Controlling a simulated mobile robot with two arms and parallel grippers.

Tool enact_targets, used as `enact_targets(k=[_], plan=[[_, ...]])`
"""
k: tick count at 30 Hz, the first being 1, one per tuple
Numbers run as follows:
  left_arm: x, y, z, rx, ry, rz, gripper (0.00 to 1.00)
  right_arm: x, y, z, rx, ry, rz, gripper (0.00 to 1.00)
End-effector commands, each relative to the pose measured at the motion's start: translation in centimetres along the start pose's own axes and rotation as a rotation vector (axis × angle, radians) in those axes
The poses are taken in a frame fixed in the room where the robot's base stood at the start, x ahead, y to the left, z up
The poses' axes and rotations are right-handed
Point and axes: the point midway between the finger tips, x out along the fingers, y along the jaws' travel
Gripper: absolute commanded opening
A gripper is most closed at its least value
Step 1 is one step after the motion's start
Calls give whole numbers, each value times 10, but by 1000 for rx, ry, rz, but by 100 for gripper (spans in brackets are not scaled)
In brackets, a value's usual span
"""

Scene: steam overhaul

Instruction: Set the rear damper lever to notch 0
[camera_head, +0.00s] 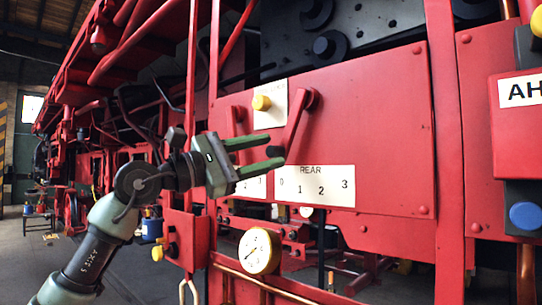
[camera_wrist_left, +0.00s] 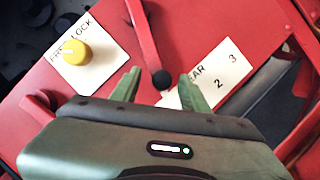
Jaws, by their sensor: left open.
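The rear damper lever (camera_head: 298,122) is a red bar with a black knob, hanging down and to the left from its pivot on the red panel. Its lower end is near the 0 end of the white REAR scale (camera_head: 315,197), marked 0 to 3. My left gripper (camera_head: 281,151) is open at the lever's lower end. In the left wrist view the black knob (camera_wrist_left: 161,79) appears between the two green fingertips of the gripper (camera_wrist_left: 160,84), with gaps on both sides. The 0 and 1 marks are hidden there. My right gripper is not in view.
A yellow lock knob (camera_head: 261,103) on a white plate sits left of the lever. Another red lever (camera_head: 235,122) is behind my gripper, its scale partly covered. A pressure gauge (camera_head: 259,251) is below. A red vertical post (camera_head: 446,150) stands right of the panel.

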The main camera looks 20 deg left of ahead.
Motion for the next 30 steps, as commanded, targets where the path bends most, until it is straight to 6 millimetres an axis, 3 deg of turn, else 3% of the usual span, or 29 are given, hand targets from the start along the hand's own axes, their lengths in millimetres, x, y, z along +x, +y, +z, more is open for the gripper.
enact_targets(k=[3, 10, 30], plan=[[-24, -3, -4, 1, 3, 2, 45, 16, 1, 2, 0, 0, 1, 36], [-53, -2, -4, 1, 3, 1, 45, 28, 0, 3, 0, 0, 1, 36], [-58, -1, -2, 0, 1, -1, 45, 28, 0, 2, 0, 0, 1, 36]])
